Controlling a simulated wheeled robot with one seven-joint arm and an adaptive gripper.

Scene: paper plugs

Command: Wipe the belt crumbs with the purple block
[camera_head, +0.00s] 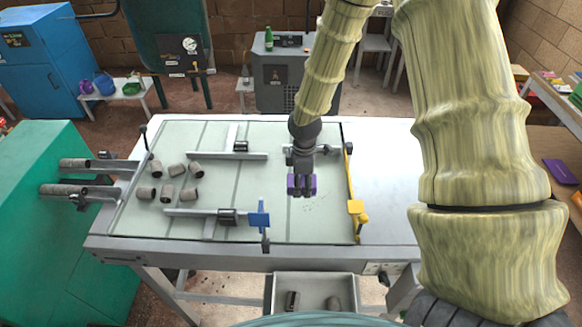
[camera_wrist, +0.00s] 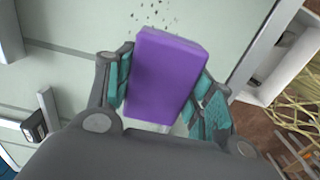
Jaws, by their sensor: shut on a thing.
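The purple block (camera_head: 301,185) is held between the fingers of my gripper (camera_head: 301,180), over the right part of the pale green belt (camera_head: 230,190). In the wrist view the purple block (camera_wrist: 165,75) fills the space between the two teal-padded fingers of my gripper (camera_wrist: 165,95). The dark belt crumbs (camera_head: 315,207) lie scattered on the belt just in front of and to the right of the block. The crumbs also show in the wrist view (camera_wrist: 152,17), just beyond the block's far edge. I cannot tell whether the block touches the belt.
Several grey paper plugs (camera_head: 168,190) stand or lie on the belt's left part. An open drawer (camera_head: 312,282) with plugs hangs below the front edge. The white tabletop (camera_head: 385,180) to the right is bare.

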